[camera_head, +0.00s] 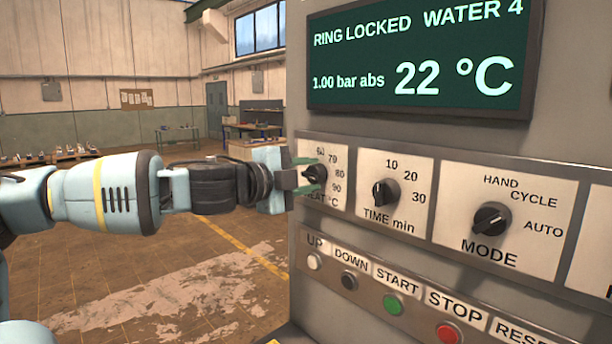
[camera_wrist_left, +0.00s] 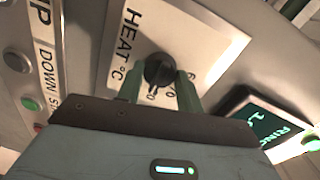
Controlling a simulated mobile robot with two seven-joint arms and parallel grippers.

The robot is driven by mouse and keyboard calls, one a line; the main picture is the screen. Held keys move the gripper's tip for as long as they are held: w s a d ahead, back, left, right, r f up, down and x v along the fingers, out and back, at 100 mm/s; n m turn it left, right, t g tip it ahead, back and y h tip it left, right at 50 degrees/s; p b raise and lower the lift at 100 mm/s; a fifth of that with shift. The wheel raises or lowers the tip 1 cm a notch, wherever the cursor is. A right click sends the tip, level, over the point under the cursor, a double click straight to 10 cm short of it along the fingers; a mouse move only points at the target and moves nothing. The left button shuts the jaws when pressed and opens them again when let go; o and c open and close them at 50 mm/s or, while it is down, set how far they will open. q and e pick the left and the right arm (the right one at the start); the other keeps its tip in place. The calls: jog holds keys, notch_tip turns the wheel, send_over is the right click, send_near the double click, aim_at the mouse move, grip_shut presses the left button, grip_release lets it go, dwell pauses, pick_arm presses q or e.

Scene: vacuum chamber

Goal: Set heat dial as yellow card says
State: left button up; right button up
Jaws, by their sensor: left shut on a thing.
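The black heat dial (camera_head: 315,173) sits on a white plate marked HEAT °C at the left end of the panel. The numbers 70, 80 and 90 show to its right, and a 60 above is partly readable. My left gripper (camera_head: 308,174) has its green fingers on either side of the dial and is shut on it. The yellow card is not recognisable in view. My right gripper is not in view.
The time dial (camera_head: 385,192) and mode dial (camera_head: 492,218) stand right of the heat dial. Below are the UP, DOWN, green START (camera_head: 393,304) and red STOP (camera_head: 449,332) buttons. The display (camera_head: 420,62) reads RING LOCKED, WATER 4, 1.00 bar abs, 22 °C. Open floor lies left.

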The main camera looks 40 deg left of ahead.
pick_arm(q)
jog(key=m, duration=0.4)
jog(key=shift+m, duration=0.7)
jog(key=o, duration=1)
